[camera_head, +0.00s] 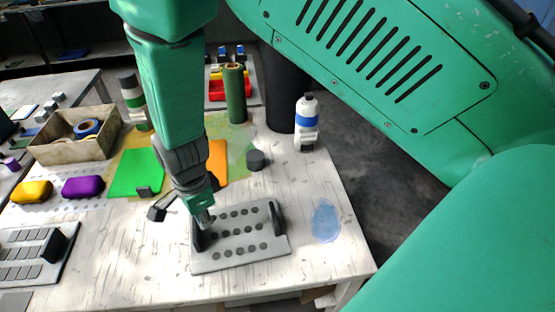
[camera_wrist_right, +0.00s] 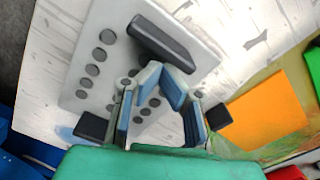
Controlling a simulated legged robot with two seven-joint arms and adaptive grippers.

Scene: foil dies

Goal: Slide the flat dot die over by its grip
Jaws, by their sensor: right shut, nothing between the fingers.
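The flat dot die (camera_head: 243,262) is a grey plate with rows of dark round dots, lying on the white table. A dark upright grip (camera_head: 197,236) stands at its left end and another dark grip (camera_head: 277,217) at its right end. My right gripper (camera_head: 204,218) points down at the left grip. In the right wrist view, that grip is a dark bar (camera_wrist_right: 160,43) just beyond the blue-padded fingertips (camera_wrist_right: 168,82). The fingers are shut with nothing between them. Whether they touch the bar, I cannot tell. My left gripper is not in view.
A second plate (camera_head: 18,285) with grey bars lies at the left. Green (camera_head: 132,174) and orange (camera_head: 217,160) sheets, a dark round piece (camera_head: 256,160) and a white-blue bottle (camera_head: 306,125) are behind the die. A bluish patch (camera_head: 325,221) marks the table on the right.

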